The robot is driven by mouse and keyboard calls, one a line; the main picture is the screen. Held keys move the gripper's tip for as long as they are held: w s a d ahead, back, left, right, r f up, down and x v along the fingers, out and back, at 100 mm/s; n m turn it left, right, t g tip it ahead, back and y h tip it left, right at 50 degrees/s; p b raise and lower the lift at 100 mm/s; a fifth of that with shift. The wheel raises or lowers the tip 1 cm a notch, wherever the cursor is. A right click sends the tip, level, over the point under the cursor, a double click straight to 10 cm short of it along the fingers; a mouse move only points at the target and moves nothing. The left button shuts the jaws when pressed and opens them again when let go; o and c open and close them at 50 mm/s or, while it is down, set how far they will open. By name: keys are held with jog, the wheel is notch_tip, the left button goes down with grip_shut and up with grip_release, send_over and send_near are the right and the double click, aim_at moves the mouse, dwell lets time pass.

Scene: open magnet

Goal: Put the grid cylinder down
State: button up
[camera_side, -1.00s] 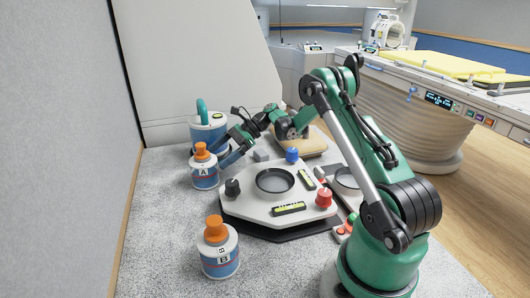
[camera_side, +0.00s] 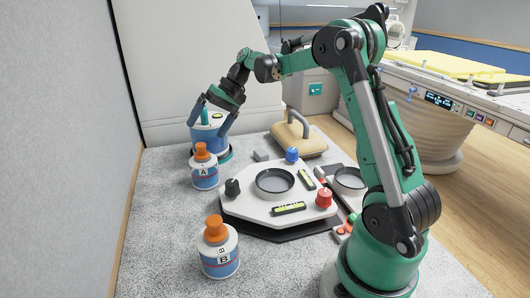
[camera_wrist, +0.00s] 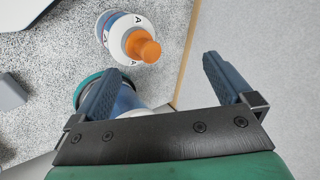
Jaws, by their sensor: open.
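The large blue and white cylinder with a teal handle, which I take to be the grid cylinder (camera_side: 212,145), stands upright at the back left of the work surface, behind bottle A. A teal ring (camera_side: 226,157) shows around its foot. My gripper (camera_side: 206,130) is open, with its two blue fingers spread above and in front of the cylinder's top. In the wrist view my gripper (camera_wrist: 162,65) holds nothing between its fingers. There the cylinder (camera_wrist: 126,99) shows partly behind the left finger, and the rest of it is hidden.
Bottle A (camera_side: 204,172), with an orange cap, stands just in front of the cylinder. Bottle B (camera_side: 219,254) stands nearer the front. A white plate with a round dish and knobs (camera_side: 255,207) lies to the right. A wall (camera_side: 60,150) closes the left side.

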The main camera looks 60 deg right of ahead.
aim_at(206, 153)
jog(key=n+h, duration=0.1)
jog(key=n, duration=0.6)
jog(key=shift+a+r+g+h, duration=0.2)
jog(key=shift+g+h, duration=0.1)
jog(key=shift+h, duration=0.1)
jog(key=n, duration=0.2)
jog(key=n+h, duration=0.1)
jog(key=n, duration=0.2)
jog(key=shift+r+n, duration=0.2)
jog(key=shift+n, duration=0.1)
jog(key=x, duration=0.3)
jog(key=s+d+x, duration=0.1)
jog(key=x, duration=0.2)
jog(key=f+x, duration=0.1)
jog(key=x, duration=0.3)
jog(key=shift+s+d+f, duration=0.1)
jog(key=shift+s, duration=0.2)
jog(key=c, duration=1.4)
